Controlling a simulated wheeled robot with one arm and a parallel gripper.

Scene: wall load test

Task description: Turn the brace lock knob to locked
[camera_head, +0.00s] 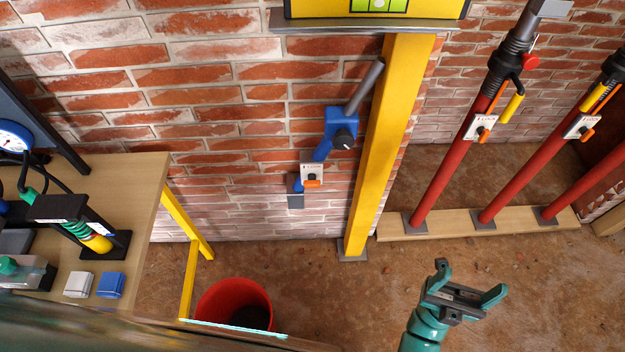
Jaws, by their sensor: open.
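A blue brace fitting (337,121) with a grey tube stands in front of the brick wall, left of the yellow post. It carries a dark round knob (343,138). Below it, a white label plate (311,170) bears small lettering that looks like "LOCK", with an orange knob or lever (313,184) at its lower edge. The orange part points roughly sideways; I cannot tell its setting. My teal gripper (470,280) is open and empty at the lower right, well apart from the brace and its knob, with dirt floor behind it.
A yellow post (388,140) stands right of the brace. Red props (447,162) with similar labels and orange levers stand on a wooden plank (450,222) at right. A red bucket (234,294) is on the floor. A wooden bench (135,178) with instruments fills the left.

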